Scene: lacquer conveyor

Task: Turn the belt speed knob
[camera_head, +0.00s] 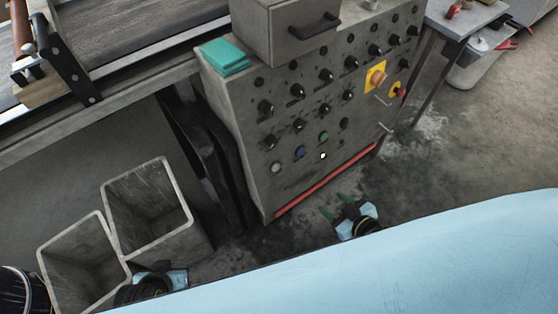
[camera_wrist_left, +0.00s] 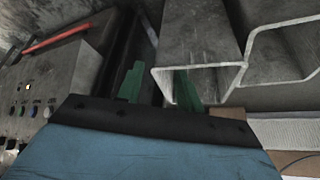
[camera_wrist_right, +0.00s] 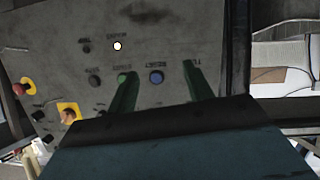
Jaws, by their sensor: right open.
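The grey control panel (camera_head: 300,180) faces me in the head view, with several black knobs (camera_head: 326,75) in rows. Their labels are too small to read, so I cannot tell which is the belt speed knob. My right gripper (camera_head: 333,204) is open and empty, below and in front of the panel. In the right wrist view its green fingers stand apart in front of the panel, with a blue button (camera_wrist_right: 155,76) between them. My left gripper (camera_wrist_left: 159,85) is open and empty in the left wrist view, near the bins; its fingers are not clear in the head view.
Two grey bins (camera_head: 192,222) stand left of the panel. A teal cloth (camera_head: 223,57) and a drawer box (camera_head: 285,35) sit on top. An orange switch on yellow (camera_head: 376,77) and a red stop button (camera_head: 398,90) are at the panel's right. The conveyor (camera_head: 130,35) is upper left.

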